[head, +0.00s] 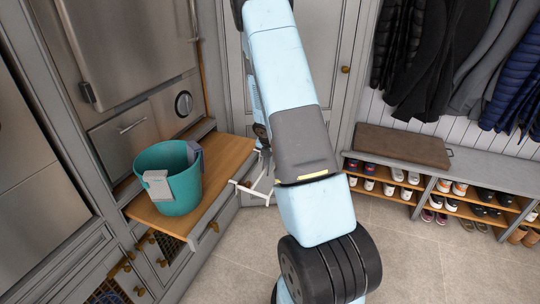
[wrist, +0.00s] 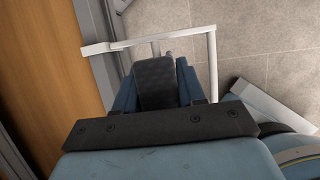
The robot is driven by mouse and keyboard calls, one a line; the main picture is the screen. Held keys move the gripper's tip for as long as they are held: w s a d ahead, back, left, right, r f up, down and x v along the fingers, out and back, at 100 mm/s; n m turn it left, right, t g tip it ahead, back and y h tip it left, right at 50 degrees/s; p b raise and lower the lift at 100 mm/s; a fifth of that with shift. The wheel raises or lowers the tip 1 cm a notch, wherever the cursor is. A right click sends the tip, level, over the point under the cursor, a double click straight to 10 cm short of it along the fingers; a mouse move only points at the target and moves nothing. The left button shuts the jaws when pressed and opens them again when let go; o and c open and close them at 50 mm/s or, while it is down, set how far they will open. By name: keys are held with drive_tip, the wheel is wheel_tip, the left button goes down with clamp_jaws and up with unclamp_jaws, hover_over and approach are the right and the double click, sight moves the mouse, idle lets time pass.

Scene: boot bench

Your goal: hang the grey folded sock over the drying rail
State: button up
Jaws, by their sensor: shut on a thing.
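In the wrist view my gripper (wrist: 156,70) is shut on a dark grey, textured piece, the grey folded sock (wrist: 155,88), which sits between the two blue fingers. The white drying rail (wrist: 165,40) runs across just beyond the fingertips, with a side bar (wrist: 212,72) to their right. I cannot tell whether the sock touches the rail. In the head view the white rail (head: 252,190) sticks out from the cabinet front beside the wooden bench. My arm hides the gripper and the sock there.
A teal bucket (head: 160,190) stands on the wooden bench top (head: 232,150), with a white piece (head: 157,184) and a greyish piece on its side. A shoe rack (head: 400,180) with a brown cushion (head: 402,146) is at right, under hanging jackets. The tiled floor between is clear.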

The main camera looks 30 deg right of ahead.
drive_tip(key=shift+f, duration=2.7)
drive_tip(key=shift+f, duration=0.1)
drive_tip(key=o, duration=1.1)
drive_tip(key=shift+v, duration=6.8)
